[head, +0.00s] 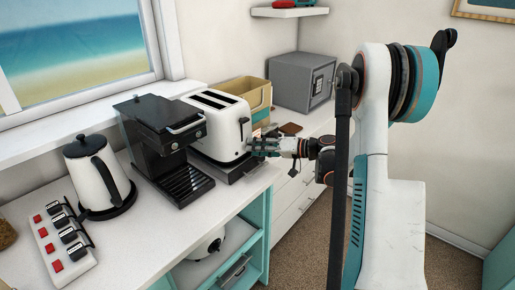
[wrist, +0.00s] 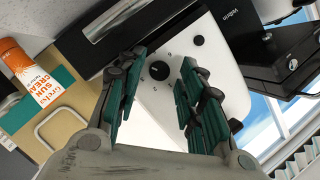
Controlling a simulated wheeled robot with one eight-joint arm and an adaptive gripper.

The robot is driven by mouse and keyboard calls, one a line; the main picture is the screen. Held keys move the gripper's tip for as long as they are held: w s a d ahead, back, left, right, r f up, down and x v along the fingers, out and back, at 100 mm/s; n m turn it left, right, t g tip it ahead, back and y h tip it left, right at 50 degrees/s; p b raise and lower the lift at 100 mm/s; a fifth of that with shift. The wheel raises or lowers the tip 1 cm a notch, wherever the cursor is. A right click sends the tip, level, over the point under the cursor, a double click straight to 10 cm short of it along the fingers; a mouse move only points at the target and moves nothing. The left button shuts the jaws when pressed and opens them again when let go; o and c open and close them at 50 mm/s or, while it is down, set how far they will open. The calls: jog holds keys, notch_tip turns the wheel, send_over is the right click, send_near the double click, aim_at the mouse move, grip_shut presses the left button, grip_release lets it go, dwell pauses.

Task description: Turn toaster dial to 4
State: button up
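The white toaster (head: 215,130) stands on the counter, its two slots on top. Its white front face (wrist: 215,80) fills the middle of the wrist view. The round black dial (wrist: 159,71) sits on that face with small marks around it, too small to read; I cannot tell its setting. A smaller black knob (wrist: 198,40) is beside it. My gripper (wrist: 161,72) is open, with a green-padded finger on each side of the dial in the picture; contact with it cannot be told. In the head view my gripper (head: 262,145) is at the toaster's front, and the dial is hidden.
A black coffee machine (head: 165,145) stands left of the toaster. A kettle (head: 99,175) and a power strip (head: 62,238) are further left. A tan box (head: 245,92) and grey safe (head: 302,80) are behind. A sunscreen bottle (wrist: 28,70) shows beside the left finger.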

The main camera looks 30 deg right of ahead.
jog(key=shift+d, duration=0.1)
jog(key=v, duration=0.8)
dwell(0.7)
